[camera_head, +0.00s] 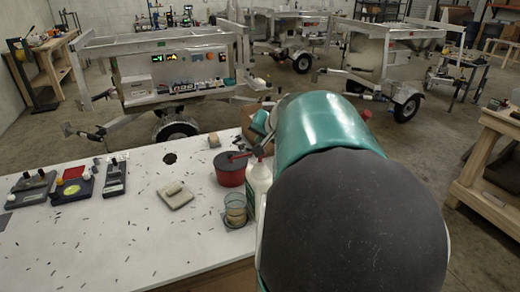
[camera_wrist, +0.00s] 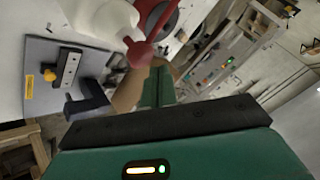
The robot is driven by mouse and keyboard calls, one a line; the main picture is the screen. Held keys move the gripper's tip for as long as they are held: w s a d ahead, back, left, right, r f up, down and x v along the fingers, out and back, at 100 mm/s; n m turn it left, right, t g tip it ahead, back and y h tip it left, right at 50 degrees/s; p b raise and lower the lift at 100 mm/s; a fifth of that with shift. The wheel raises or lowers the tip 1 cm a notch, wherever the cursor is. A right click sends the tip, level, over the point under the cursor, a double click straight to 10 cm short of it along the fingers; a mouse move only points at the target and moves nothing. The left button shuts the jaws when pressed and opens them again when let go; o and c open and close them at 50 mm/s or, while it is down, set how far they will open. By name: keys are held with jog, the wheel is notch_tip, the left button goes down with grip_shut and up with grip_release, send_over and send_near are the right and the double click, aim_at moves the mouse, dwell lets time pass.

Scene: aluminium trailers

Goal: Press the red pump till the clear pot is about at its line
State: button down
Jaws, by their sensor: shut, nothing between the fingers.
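A white pump bottle (camera_head: 259,178) stands on the white table, partly hidden by my arm. Its red pump (camera_head: 240,155) has a spout pointing left. The clear pot (camera_head: 236,210) stands just left of the bottle with tan contents in its lower part; its line is too small to make out. My gripper (camera_head: 258,146) is shut and empty, close to the red pump; whether they touch is unclear. In the wrist view the bottle (camera_wrist: 102,20) and red pump (camera_wrist: 138,50) show beyond my fingers (camera_wrist: 160,86). I cannot make out the pot there.
A dark red round container (camera_head: 230,171) stands behind the pot. A beige square block (camera_head: 175,195) lies left of it. Devices with knobs (camera_head: 72,185) sit at the table's left. The front middle is clear except for small dark bits. Trailers (camera_head: 180,75) stand behind.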

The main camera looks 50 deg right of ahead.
dwell(0.3)
jog(key=shift+f, duration=0.4)
jog(key=shift+f, duration=1.15)
dwell(1.0)
jog(key=shift+r, duration=1.5)
jog(key=shift+r, duration=0.15)
jog(key=shift+r, duration=2.4)
